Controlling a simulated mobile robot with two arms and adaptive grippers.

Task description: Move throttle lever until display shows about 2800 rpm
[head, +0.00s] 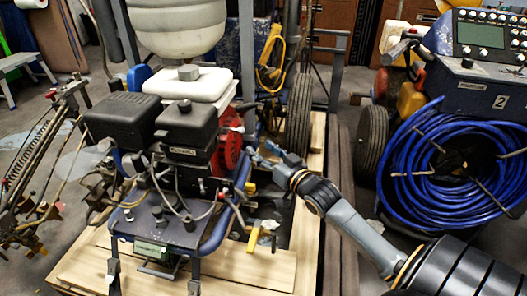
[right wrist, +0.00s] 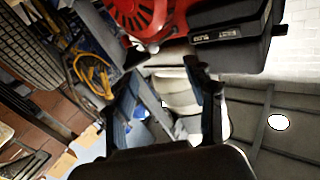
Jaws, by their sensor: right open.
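The striper's engine (head: 190,130) stands on the wooden pallet, with black boxes on top and a red round cover (head: 226,150) on its right side. A small greenish panel (head: 151,247), possibly the display, is low on the front; its reading is too small to make out. I cannot pick out the throttle lever for certain. My right gripper (head: 259,157) is just right of the red cover. In the right wrist view my right gripper (right wrist: 163,72) has its fingers apart with nothing held, below the red cover (right wrist: 138,15). My left gripper is not in view.
A yellow handle (head: 256,239) and a blue tube frame (head: 215,235) are close below my right gripper. A black wheel (head: 298,113) stands behind it. A second machine with a coiled blue hose (head: 440,170) is at the right. Bare pallet boards (head: 265,270) show in front.

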